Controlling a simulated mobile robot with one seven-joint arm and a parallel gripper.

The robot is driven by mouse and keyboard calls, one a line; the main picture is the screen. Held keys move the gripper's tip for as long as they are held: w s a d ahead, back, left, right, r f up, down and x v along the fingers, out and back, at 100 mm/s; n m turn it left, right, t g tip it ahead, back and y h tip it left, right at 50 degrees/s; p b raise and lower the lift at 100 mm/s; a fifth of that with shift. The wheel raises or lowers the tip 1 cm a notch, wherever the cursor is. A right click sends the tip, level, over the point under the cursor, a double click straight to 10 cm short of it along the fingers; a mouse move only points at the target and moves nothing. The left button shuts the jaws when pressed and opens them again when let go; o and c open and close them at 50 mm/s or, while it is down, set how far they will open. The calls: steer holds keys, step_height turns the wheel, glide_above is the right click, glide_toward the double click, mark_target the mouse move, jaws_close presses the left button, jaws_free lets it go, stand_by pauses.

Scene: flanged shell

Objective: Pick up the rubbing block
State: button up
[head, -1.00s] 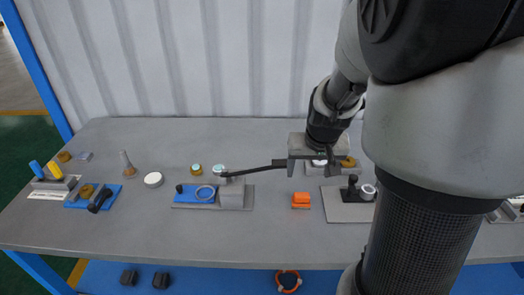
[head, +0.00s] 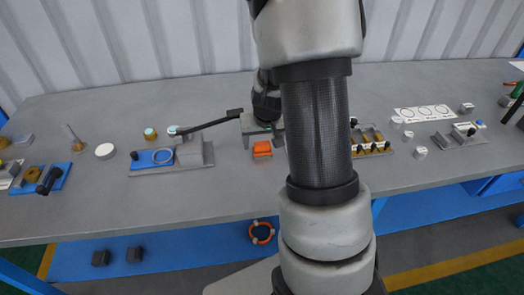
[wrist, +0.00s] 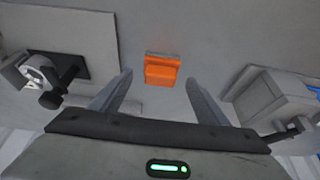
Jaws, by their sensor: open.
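The rubbing block is most likely the small orange block (head: 262,148) on the grey table, with a thin grey layer along one edge in the wrist view (wrist: 162,71). My gripper (head: 262,140) is above it, fingers pointing down. In the wrist view my gripper (wrist: 158,80) is open and empty, and the block shows between and slightly beyond the two fingertips. No contact with the block shows. Part of my gripper is hidden behind my arm in the head view.
A grey fixture (head: 190,155) stands left of the block, its long dark lever (head: 208,122) reaching close to my gripper. A grey plate with a black knob (wrist: 75,70) lies on the other side. Bare table (head: 225,195) is in front of the block.

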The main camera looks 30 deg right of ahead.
steer(key=x, duration=0.2)
steer(key=shift+w+f, duration=0.1)
steer(key=shift+f, duration=0.2)
steer(key=c, duration=1.2)
steer(key=shift+r, duration=0.15)
step_height(320, 180, up, 28)
steer(key=p, duration=0.4)
steer(key=shift+p, duration=0.4)
